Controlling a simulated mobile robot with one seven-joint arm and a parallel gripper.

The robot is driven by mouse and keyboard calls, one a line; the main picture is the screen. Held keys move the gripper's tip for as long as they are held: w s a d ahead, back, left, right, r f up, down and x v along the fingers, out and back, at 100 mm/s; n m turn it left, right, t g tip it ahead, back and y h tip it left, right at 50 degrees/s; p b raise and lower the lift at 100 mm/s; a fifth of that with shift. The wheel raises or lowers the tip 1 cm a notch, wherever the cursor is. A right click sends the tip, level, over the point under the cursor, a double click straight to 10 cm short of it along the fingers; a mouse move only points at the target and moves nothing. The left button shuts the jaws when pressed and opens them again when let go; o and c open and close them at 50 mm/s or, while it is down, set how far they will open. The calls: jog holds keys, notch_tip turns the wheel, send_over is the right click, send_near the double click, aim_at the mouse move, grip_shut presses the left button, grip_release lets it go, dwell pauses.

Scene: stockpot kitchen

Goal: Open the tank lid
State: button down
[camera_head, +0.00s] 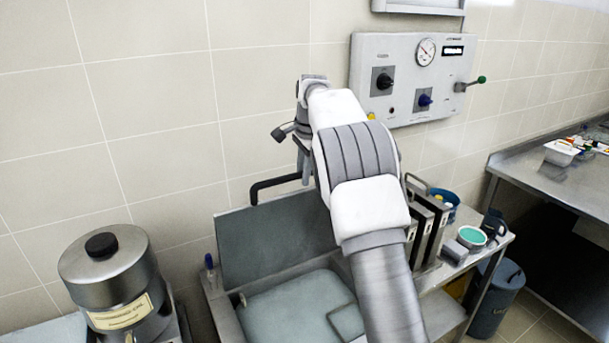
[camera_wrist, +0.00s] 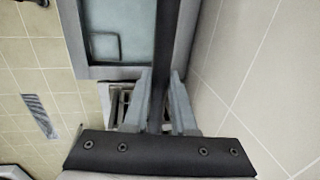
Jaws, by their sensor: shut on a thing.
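The tank (camera_head: 241,323) is a metal basin low in the head view, with a pale blue-grey inside; it also shows in the wrist view (camera_wrist: 122,72). Its grey lid (camera_head: 265,245) stands raised, near upright, at the back of the tank by the wall. A black bar handle (camera_head: 262,187) runs along the lid's upper edge. My gripper (camera_head: 305,172) is at the right part of this handle, partly hidden by my arm. In the wrist view my gripper (camera_wrist: 162,85) has its two grey fingers on either side of the dark handle bar (camera_wrist: 166,40), shut on it.
A steel pot (camera_head: 105,265) with a black knob stands left of the tank. A control panel (camera_head: 405,85) hangs on the tiled wall above right. Upright metal plates (camera_head: 432,225) and a teal-filled bowl (camera_head: 471,237) are right of the tank. A steel counter (camera_head: 550,185) is far right.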

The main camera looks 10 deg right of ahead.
jog(key=shift+d+f, duration=0.1)
jog(key=c, duration=0.7)
grip_release()
jog(key=r, duration=0.4)
jog(key=s+r, duration=0.1)
jog(key=r, duration=0.3)
jog(key=s+r, duration=0.1)
jog(key=r, duration=0.3)
jog(key=shift+d, duration=0.4)
jog(key=shift+s, duration=0.1)
